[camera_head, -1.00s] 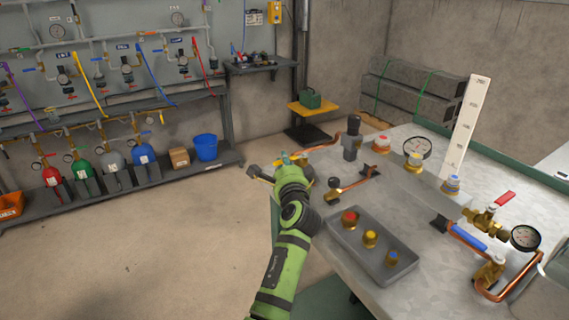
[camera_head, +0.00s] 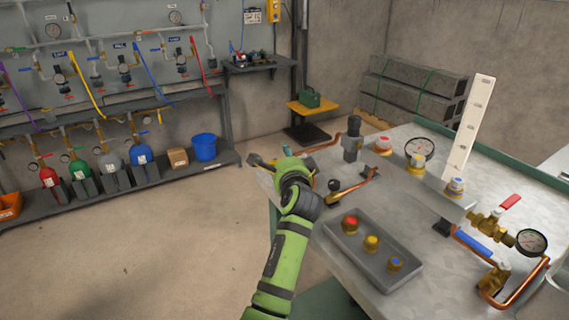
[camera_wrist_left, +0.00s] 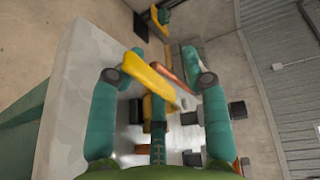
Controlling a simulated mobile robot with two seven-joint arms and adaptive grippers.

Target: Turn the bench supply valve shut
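The bench supply valve shows its yellow lever handle (camera_wrist_left: 148,78) in the left wrist view, lying slantwise between my left fingers, with a copper pipe beyond it. My left gripper (camera_head: 284,160) is at that corner. My right gripper is not in view.
The metal bench (camera_head: 408,212) carries a grey tray (camera_head: 347,248) with coloured knobs, a gauge (camera_head: 531,242), a red-handled valve (camera_head: 510,201) and a blue-handled valve (camera_head: 473,243). A white scale board (camera_head: 470,125) stands upright. The floor left of the bench is clear.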

